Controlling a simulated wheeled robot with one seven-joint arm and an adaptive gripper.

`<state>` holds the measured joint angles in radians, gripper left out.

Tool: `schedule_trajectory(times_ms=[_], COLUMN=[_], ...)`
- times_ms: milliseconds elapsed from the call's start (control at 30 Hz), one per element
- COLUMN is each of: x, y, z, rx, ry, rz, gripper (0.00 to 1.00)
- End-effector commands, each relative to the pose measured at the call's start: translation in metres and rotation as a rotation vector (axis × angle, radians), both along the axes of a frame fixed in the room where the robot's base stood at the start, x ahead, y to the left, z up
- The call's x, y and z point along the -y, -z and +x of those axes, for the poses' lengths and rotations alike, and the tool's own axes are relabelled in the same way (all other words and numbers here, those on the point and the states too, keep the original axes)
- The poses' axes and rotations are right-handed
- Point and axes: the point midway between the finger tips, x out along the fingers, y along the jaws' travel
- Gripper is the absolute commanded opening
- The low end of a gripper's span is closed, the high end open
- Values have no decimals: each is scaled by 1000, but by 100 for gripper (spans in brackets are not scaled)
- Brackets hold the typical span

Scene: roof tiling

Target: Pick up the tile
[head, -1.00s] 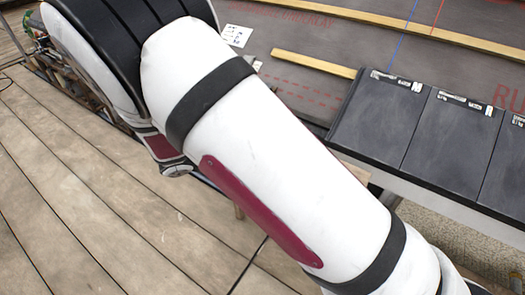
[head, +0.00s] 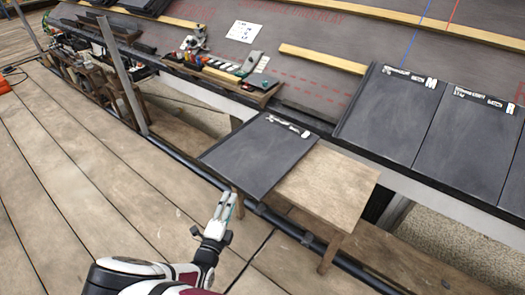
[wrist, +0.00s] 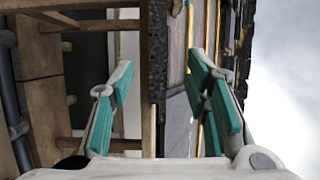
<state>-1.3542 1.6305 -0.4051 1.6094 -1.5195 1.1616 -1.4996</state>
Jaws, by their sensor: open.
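A loose dark grey tile (head: 258,152) with a pale label strip lies on a small wooden table (head: 330,183), overhanging its left side. In the head view, my gripper (head: 226,203) is in front of the tile's near left edge, with a small gap in the picture. In the wrist view, my gripper (wrist: 164,85) is open, with green finger pads apart and nothing held. The tile (wrist: 158,50) shows there edge-on as a dark upright strip between the fingers, farther off.
Laid tiles (head: 390,115) line the roof's lower edge at right. A wooden batten (head: 322,58) crosses the grey underlay. Tools lie on a ledge (head: 225,80) behind the tile. A metal pole (head: 122,75) stands at left. The plank deck (head: 90,170) is clear at front left.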

Motion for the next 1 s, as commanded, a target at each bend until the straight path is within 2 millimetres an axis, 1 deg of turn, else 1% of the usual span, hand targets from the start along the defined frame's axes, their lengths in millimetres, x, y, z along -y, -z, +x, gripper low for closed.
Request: schedule_trajectory(times_ms=[100, 300, 400, 667, 900, 1000], x=[8, 18, 20, 25, 36, 38], y=[1, 1, 1, 2, 5, 4], z=[23, 56, 65, 79, 111, 118], rx=[2, 0, 0, 0, 0, 0], ry=[5, 6, 4, 6, 6, 5], rz=[1, 4, 3, 4, 5, 5], gripper=[43, 43, 43, 43, 43, 43])
